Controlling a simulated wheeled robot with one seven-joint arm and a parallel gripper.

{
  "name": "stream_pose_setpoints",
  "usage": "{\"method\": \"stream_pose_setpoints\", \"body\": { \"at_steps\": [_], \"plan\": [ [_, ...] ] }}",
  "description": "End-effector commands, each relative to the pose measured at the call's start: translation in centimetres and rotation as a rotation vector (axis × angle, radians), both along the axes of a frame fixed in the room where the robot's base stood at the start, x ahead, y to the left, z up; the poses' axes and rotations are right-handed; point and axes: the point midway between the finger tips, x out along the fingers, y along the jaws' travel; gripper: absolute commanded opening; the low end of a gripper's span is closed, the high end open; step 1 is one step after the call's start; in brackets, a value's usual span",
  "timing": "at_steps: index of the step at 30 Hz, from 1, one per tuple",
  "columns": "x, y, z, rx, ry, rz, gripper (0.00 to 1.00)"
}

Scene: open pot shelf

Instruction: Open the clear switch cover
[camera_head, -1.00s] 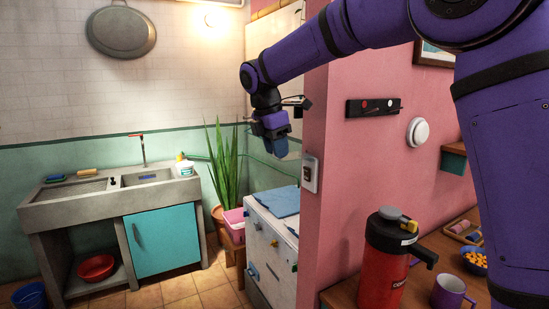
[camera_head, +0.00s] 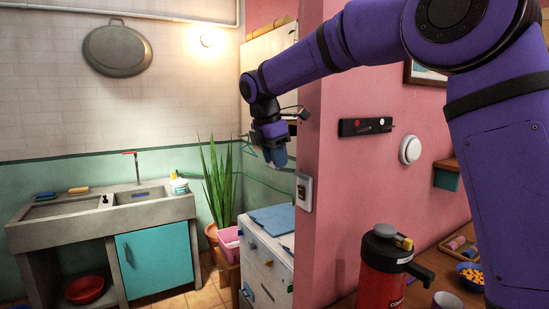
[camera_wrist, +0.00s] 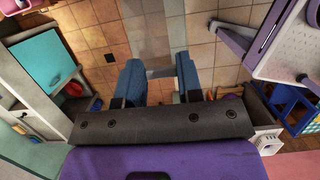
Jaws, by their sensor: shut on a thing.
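The switch box (camera_head: 304,191) is a small pale box with a dark middle on the end of the pink wall. Its clear cover is too small to tell apart from it. My gripper (camera_head: 278,161) points down, up and left of the box in the head view, with a visible gap to it. In the wrist view my gripper's two blue fingers (camera_wrist: 159,82) stand apart, with a faint pale patch between them. I cannot make out the thing they are shut on. A white box (camera_wrist: 268,141) at lower right there may be the switch box.
A white cabinet (camera_head: 262,268) with a blue cloth stands under my gripper. A plant (camera_head: 217,180) and the sink (camera_head: 75,226) lie to the left. The pink wall (camera_head: 345,215) edges the space on the right, with a red flask (camera_head: 383,270) in front.

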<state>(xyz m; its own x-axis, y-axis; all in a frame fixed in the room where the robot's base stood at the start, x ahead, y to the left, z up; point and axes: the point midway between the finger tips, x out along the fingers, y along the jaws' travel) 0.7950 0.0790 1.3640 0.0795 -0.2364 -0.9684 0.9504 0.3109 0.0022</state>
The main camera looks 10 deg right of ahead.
Motion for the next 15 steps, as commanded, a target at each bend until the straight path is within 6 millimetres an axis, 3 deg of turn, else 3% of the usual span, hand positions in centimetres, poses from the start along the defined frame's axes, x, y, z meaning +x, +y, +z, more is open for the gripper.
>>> {"method": "stream_pose_setpoints", "body": {
  "at_steps": [1, 3, 4, 15],
  "plan": [
    [0.19, -0.69, -0.13, -0.008, 0.001, -0.01, 0.4],
    [0.17, -0.62, -0.13, -0.007, 0.001, -0.009, 0.56],
    [0.16, -0.58, -0.13, -0.007, 0.001, -0.009, 0.6],
    [0.04, -0.1, 0.46, -0.003, 0.0, -0.003, 0.6]
  ]
}}
